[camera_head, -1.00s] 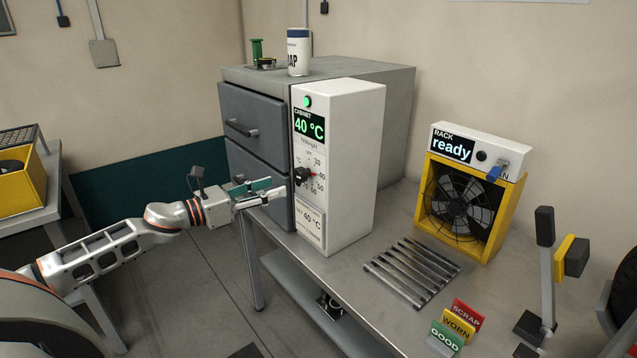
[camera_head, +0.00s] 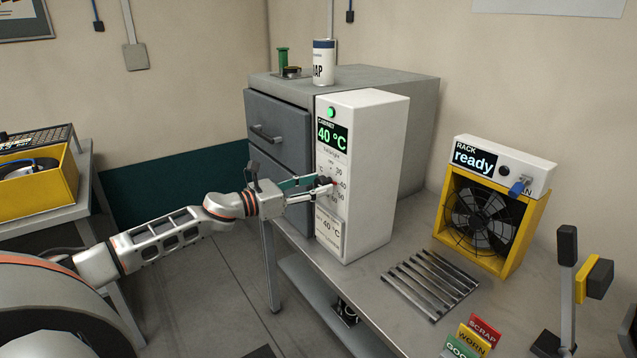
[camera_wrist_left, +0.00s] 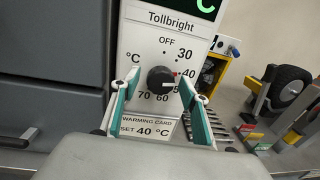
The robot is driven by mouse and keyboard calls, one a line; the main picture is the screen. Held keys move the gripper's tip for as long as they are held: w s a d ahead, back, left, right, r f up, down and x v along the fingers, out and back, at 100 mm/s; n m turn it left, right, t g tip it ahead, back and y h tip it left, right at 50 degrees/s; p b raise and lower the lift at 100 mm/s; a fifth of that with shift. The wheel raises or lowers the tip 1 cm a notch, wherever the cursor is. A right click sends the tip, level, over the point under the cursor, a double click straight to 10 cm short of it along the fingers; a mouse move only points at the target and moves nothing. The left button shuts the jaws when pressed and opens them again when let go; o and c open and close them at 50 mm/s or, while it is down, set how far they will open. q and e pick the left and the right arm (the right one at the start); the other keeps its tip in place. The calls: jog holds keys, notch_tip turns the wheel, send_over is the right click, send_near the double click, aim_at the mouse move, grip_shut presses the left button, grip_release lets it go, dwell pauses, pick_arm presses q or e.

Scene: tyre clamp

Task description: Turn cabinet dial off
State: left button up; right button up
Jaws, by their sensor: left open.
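The white warming cabinet (camera_head: 371,180) stands on the bench with a lit green lamp and a display reading 40 °C. Its black dial (camera_wrist_left: 160,80) shows in the left wrist view, with OFF at the top and its red mark toward the 40. In the head view the dial (camera_head: 325,183) is partly hidden by my fingers. My left gripper (camera_head: 322,185) is at the cabinet front, open, with its green-padded fingers on either side of the dial. In the left wrist view, whether the fingers touch it cannot be told. My right gripper is not in view.
A grey drawer unit (camera_head: 278,125) stands left of the cabinet, with a white can (camera_head: 323,62) on top. Right of the cabinet are metal slats (camera_head: 430,283), a yellow fan rack (camera_head: 485,220) reading ready, and coloured cards (camera_head: 474,337). The floor left of the bench is clear.

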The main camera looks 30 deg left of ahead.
pick_arm(q)
jog(key=shift+w+d, duration=0.25)
jog(key=shift+w, duration=0.15)
jog(key=c, duration=1.1)
